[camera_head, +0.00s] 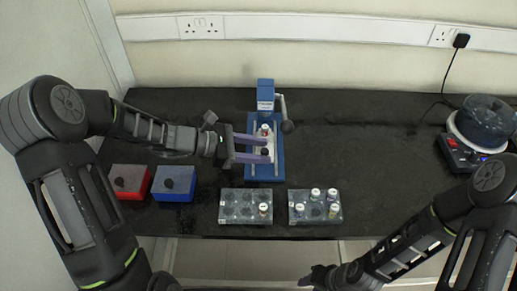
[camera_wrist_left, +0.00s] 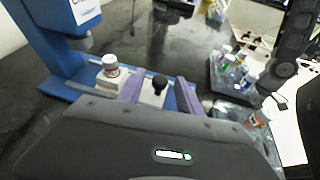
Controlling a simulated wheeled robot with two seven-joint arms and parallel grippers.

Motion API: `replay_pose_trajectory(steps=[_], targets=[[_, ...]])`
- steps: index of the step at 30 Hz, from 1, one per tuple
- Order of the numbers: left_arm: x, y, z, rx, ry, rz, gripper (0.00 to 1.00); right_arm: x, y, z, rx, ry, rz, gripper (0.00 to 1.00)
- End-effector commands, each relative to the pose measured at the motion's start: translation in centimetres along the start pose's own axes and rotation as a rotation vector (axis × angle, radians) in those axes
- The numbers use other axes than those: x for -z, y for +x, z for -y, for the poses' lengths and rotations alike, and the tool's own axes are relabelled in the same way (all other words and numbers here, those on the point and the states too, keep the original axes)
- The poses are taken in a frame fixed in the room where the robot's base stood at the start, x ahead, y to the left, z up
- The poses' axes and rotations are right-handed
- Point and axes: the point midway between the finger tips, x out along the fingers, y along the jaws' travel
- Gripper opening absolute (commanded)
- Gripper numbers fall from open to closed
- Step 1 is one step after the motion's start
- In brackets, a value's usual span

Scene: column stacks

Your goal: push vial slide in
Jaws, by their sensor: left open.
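The blue press (camera_head: 265,92) stands at the back middle of the bench, with a lever on its right. Its white slide (camera_wrist_left: 150,98) lies on rails over the blue base (camera_head: 265,174). A white vial with a red-marked top (camera_head: 265,130) stands upright on the slide, below the press head; it also shows in the wrist view (camera_wrist_left: 110,68). A black knob (camera_wrist_left: 159,83) rises from the slide's front. My left gripper (camera_head: 269,149) is open, its purple fingers on either side of the knob; contact cannot be told. My right gripper (camera_head: 318,276) is low at the front, its jaws unclear.
Two clear racks with several vials, the left (camera_head: 233,216) and right (camera_head: 315,220), stand at the front. A red box (camera_head: 130,188) and blue box (camera_head: 172,190) are at the left. A device with a round clear bowl (camera_head: 486,122) is at the right. The bench right of the press is clear.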

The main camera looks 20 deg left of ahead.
Motion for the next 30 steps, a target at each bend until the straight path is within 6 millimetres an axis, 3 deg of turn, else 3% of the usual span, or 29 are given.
replay_pose_trajectory(steps=[5, 20, 30], targets=[[-0.01, -0.01, -0.01, 0.0, 0.001, 0.0, 0.41, 0.0, 0.01, 0.0, 0.0, 0.0, 0.0, 0.36], [-0.01, -0.04, -0.01, 0.0, 0.0, 0.0, 0.01, 0.0, 0.0, 0.0, 0.0, 0.0, 0.0, 0.36], [-0.01, -0.04, -0.02, 0.0, 0.0, 0.0, 0.0, 0.0, 0.0, 0.0, 0.0, 0.0, 0.0, 0.36]])
